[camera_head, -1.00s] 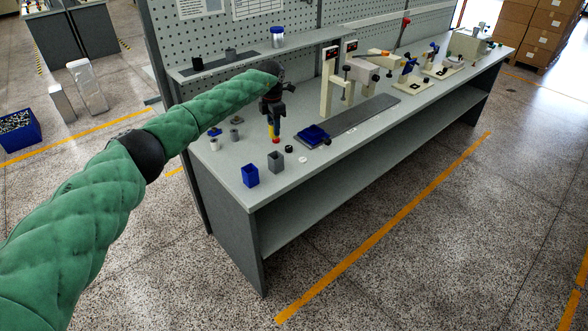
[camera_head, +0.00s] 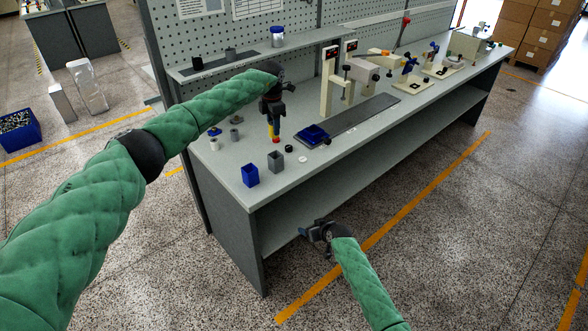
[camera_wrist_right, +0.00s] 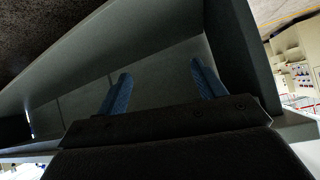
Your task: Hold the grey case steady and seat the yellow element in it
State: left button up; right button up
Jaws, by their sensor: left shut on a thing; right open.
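My left gripper (camera_head: 272,112) points down over the left end of the workbench. It is shut on the yellow element (camera_head: 271,130), which hangs upright with a red lower end. The grey case (camera_head: 276,162) is a small upright box on the bench, nearer the front edge than the element and apart from it. My right gripper (camera_head: 310,232) is low, in front of the bench's open lower side. In the right wrist view its two blue fingers (camera_wrist_right: 162,88) are spread with nothing between them, and the grey case does not show there.
A blue box (camera_head: 250,176) stands left of the grey case. A blue tray (camera_head: 314,136), a black ring (camera_head: 289,149) and a white disc (camera_head: 303,160) lie to the right. The bench top's front edge (camera_head: 330,165) and lower shelf (camera_head: 340,182) are near my right gripper.

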aim_at(280, 164)
jog(key=w+a+r+n+t+y, duration=0.1)
jog(key=w+a+r, duration=0.15)
jog(key=r, duration=0.55)
jog(key=w+a+r+n+y, duration=0.15)
jog(key=w+r, duration=0.25)
jog(key=r, duration=0.4)
jog(key=w+a+r+n+t+y, duration=0.1)
jog(key=w+a+r, duration=0.2)
jog(key=r, duration=0.5)
jog(key=shift+h, duration=0.35)
jog(key=x, duration=1.1)
jog(key=shift+w+f, duration=0.1)
jog(key=shift+f, duration=0.25)
jog(key=c, duration=1.1)
